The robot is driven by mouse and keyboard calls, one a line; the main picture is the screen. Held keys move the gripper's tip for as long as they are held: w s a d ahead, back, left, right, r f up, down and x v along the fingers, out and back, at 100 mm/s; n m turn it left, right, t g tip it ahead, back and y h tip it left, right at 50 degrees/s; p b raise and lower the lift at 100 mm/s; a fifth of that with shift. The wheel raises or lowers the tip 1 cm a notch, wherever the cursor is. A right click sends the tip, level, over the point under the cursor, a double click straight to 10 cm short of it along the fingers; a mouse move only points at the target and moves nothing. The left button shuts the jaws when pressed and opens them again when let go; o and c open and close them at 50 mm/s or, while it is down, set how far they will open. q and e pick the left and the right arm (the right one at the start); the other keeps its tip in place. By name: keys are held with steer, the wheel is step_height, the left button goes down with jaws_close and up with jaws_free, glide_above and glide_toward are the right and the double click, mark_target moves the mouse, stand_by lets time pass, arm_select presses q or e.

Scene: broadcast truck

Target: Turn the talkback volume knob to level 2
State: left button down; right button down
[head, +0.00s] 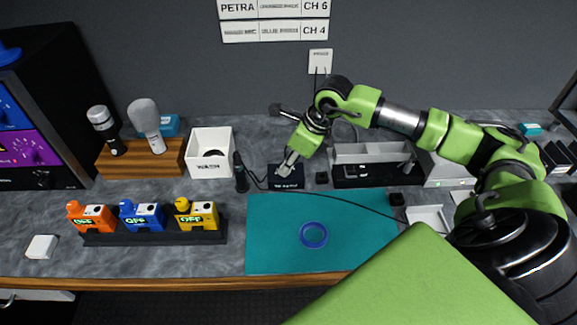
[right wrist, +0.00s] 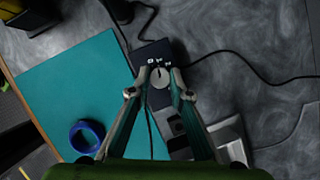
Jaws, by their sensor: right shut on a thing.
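The talkback box (head: 286,184) is a small dark box with a white label, standing on the grey counter just behind the teal mat. In the right wrist view the box (right wrist: 152,52) carries a round grey knob (right wrist: 160,78) with small white marks above it. A dark pointer line on the knob points roughly toward the middle of these marks; the digits are too small to read surely. My right gripper (head: 285,170) reaches down to the box. In the right wrist view its fingertips (right wrist: 160,80) are closed on both sides of the knob. My left gripper is not in view.
A teal mat (head: 275,255) with a blue ring (head: 313,235) lies in front. A black microphone (head: 240,172) and a white box (head: 208,140) stand left, a grey tray (head: 372,152) right. A black cable (head: 350,200) crosses the counter.

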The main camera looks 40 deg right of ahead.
steer(key=m+b, duration=0.2)
steer(key=m+h+b, duration=0.1)
steer(key=m+b, duration=0.1)
steer(key=shift+a+f+m+t+h, duration=0.1)
steer(key=shift+a+m+t+h, duration=0.05)
steer(key=shift+m+t+h, duration=0.15)
steer(key=m+h+b, duration=0.1)
steer(key=m+b, duration=0.1)
steer(key=shift+a+m, duration=0.1)
steer(key=shift+m, duration=0.3)
steer(key=shift+m+h+b, duration=0.3)
steer(key=shift+m, duration=0.3)
steer(key=shift+r, duration=0.25)
steer(key=c, duration=1.8)
jaws_free()
steer(key=shift+c, duration=0.2)
